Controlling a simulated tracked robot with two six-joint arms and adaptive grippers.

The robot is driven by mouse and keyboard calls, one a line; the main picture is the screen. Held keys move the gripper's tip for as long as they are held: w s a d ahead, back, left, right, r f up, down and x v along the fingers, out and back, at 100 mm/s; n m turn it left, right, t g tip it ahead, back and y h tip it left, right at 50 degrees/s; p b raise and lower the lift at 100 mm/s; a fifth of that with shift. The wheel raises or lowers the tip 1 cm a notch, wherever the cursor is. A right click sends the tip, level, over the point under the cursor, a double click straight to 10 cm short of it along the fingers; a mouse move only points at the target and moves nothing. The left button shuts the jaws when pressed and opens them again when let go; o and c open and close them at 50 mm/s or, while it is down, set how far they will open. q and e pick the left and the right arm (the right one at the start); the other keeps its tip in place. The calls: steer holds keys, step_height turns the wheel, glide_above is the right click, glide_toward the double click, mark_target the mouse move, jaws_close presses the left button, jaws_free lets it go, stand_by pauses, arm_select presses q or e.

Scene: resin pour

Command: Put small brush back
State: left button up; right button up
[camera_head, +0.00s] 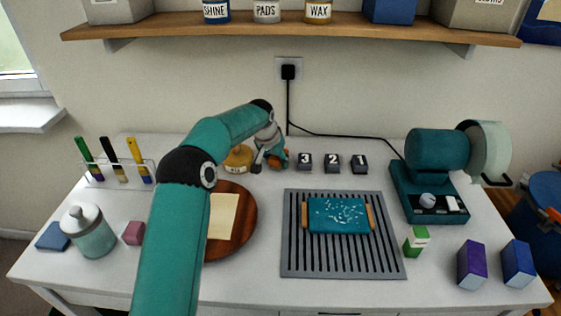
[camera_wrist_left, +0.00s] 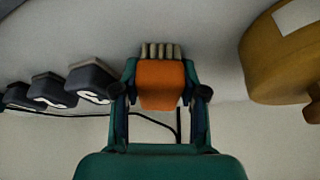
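My left gripper (camera_head: 273,160) is at the back of the table, between the ochre round container and the numbered blocks. In the left wrist view, its two fingers (camera_wrist_left: 158,95) are closed around an orange small brush (camera_wrist_left: 160,82) with a row of pale bristle tufts. The bristles point toward the tabletop; whether they touch it I cannot tell. In the head view the small brush (camera_head: 285,155) is partly hidden by the gripper. A wire rack (camera_head: 94,163) at the left holds three brushes with green, black and yellow handles. My right gripper is in neither view.
The ochre container (camera_head: 238,160) and black blocks numbered 3 (camera_head: 305,161), 2 and 1 flank the gripper. A brown round board (camera_head: 245,220) lies partly under my arm. A grey slatted mat (camera_head: 295,262) bears a teal block. A teal machine (camera_head: 430,180) stands right.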

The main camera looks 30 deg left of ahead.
arm_select(q)
steer(key=o, duration=0.5)
steer(key=shift+c, duration=0.2)
steer(key=v, duration=1.2)
steer(key=shift+b, duration=0.35)
steer(key=shift+w+r, duration=0.1)
steer(key=shift+r, duration=0.05)
